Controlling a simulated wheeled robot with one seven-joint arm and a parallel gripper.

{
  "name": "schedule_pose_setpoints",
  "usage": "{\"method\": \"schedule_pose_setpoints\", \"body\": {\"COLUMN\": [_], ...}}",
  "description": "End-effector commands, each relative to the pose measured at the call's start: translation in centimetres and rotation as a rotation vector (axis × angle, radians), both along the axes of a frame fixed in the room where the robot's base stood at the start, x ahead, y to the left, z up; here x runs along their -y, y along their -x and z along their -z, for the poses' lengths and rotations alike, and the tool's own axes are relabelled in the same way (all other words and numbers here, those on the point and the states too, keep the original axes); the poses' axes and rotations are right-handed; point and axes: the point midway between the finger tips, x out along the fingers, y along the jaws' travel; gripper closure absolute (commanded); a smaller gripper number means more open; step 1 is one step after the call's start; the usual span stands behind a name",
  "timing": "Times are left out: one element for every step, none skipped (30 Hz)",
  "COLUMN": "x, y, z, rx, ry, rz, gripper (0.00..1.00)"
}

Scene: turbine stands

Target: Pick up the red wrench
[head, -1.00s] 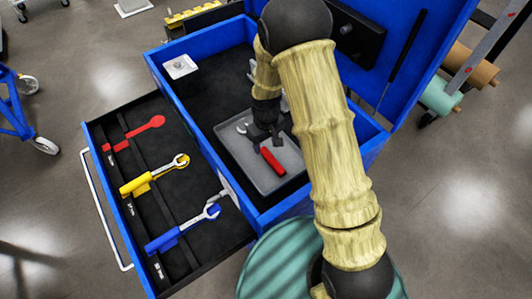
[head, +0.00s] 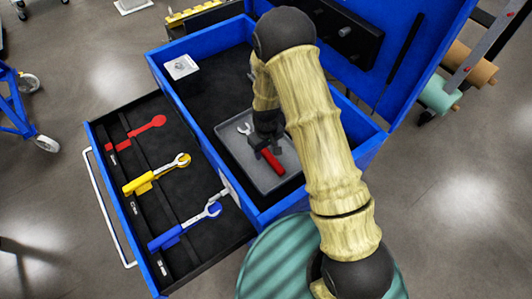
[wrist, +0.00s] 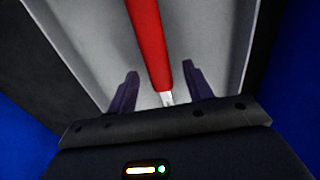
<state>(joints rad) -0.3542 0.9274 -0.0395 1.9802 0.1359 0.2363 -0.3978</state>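The red wrench (head: 272,163) lies in a grey tray (head: 250,171) inside the blue toolbox, its silver open jaw toward the upper left. My gripper (head: 267,148) is low over the wrench and hides its middle. In the wrist view, the red handle (wrist: 150,45) runs between the two dark fingers of my gripper (wrist: 158,82). The fingers are apart, with a gap on each side of the wrench. A short silver part shows close to the palm.
The open drawer (head: 205,237) holds a yellow wrench (head: 155,174), a blue wrench (head: 184,226) and a flat red wrench shape (head: 135,132). The toolbox's blue walls (head: 180,108) surround the tray, and its lid (head: 405,50) stands open at the right.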

Motion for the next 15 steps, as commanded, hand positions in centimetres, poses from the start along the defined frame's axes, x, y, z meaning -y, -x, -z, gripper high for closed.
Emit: {"method": "schedule_pose_setpoints", "body": {"x": [0.0, 0.0, 0.0, 0.0, 0.0, 0.0, 0.0, 0.0, 0.0, 0.0, -0.01, -0.01, -0.01, -0.01, -0.01], "y": [0.0, 0.0, 0.0, 0.0, 0.0, 0.0, 0.0, 0.0, 0.0, 0.0, -0.02, -0.02, -0.01, -0.01, -0.02], "z": [-0.01, -0.01, -0.01, -0.01, -0.02, -0.02, -0.02, -0.02, -0.02, -0.02, -0.04, -0.04, -0.04, -0.04, -0.04], "rx": [0.0, 0.0, 0.0, 0.0, 0.0, 0.0, 0.0, 0.0, 0.0, 0.0, 0.0, 0.0, 0.0, 0.0, 0.0], "ry": [0.0, 0.0, 0.0, 0.0, 0.0, 0.0, 0.0, 0.0, 0.0, 0.0, 0.0, 0.0, 0.0, 0.0, 0.0], "rz": [0.0, 0.0, 0.0, 0.0, 0.0, 0.0, 0.0, 0.0, 0.0, 0.0, 0.0, 0.0, 0.0, 0.0, 0.0], "gripper": [0.57, 0.63, 0.71, 0.77, 0.82, 0.9, 0.96, 1.0, 1.0, 1.0, 1.0, 1.0, 1.0, 1.0, 1.0]}}
